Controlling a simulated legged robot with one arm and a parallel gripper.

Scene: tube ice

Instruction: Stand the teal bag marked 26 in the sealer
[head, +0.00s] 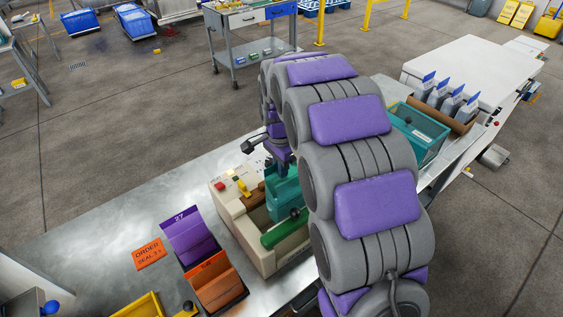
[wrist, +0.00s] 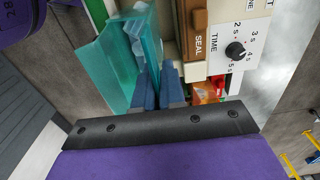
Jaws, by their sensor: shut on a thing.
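My gripper (wrist: 156,72) is shut on the top edge of a teal bag (wrist: 118,62). In the head view the teal bag (head: 286,186) hangs below my gripper, at the beige sealer (head: 228,208), between its brown seal bar and its green bar (head: 284,229). In the wrist view the bag is beside the brown bar marked SEAL (wrist: 197,35). I cannot tell whether its base touches the sealer bed. Its number is not visible. My arm hides the sealer's right side in the head view.
A purple bag marked 27 (head: 188,232) and an orange bag (head: 215,284) stand left of the sealer. An order card (head: 150,253) lies beside them. A teal bin (head: 417,134) and several grey bags (head: 446,98) are at the right.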

